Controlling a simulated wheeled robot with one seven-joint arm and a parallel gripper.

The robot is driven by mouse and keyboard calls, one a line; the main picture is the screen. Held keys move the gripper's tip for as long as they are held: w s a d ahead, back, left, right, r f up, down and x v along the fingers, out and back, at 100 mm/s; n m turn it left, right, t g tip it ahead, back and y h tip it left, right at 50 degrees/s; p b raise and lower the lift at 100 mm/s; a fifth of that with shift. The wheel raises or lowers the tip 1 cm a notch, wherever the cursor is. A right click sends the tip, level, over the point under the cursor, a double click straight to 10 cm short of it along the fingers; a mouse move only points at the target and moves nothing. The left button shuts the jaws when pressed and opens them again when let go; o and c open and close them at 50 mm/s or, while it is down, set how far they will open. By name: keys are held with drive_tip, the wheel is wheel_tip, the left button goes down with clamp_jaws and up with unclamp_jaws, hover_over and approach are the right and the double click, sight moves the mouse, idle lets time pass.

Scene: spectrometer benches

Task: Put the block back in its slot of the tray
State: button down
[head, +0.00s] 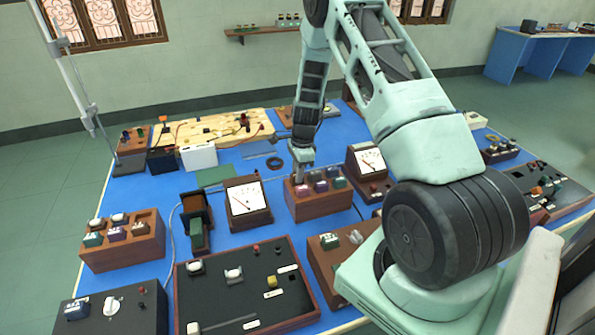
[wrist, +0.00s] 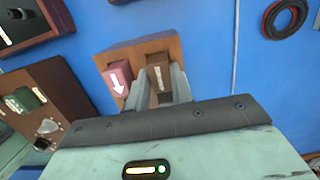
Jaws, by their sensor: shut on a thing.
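The wooden tray (head: 318,206) stands mid-bench in the head view, with a mauve block (head: 320,186) and a green block (head: 340,182) in its top. My gripper (head: 302,175) points down at the tray's left end. In the wrist view the tray (wrist: 138,53) lies beyond my fingers, with a pink block with a white arrow (wrist: 117,80) left of them. My gripper (wrist: 164,86) is shut on a brown block (wrist: 158,76) with a pale label, at the tray's end slot. The fingers hide part of it, and I cannot tell how deep it sits.
A second wooden tray (head: 125,254) with several blocks stands at the left. Meters (head: 246,206) and (head: 370,170) flank the tray on either side. A dark panel box (head: 245,285) lies in front. A cable coil (head: 274,163) lies behind on the blue bench top.

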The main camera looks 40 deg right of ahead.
drive_tip(key=shift+f, duration=0.2)
drive_tip(key=c, duration=1.1)
unclamp_jaws()
drive_tip(key=shift+c, duration=0.2)
wheel_tip(320, 180, up, 17)
drive_tip(key=s+d+b, duration=0.1)
drive_tip(key=d+b, duration=0.1)
drive_tip(key=b, duration=0.1)
drive_tip(key=shift+r+b, duration=0.15)
drive_tip(key=shift+b, duration=0.15)
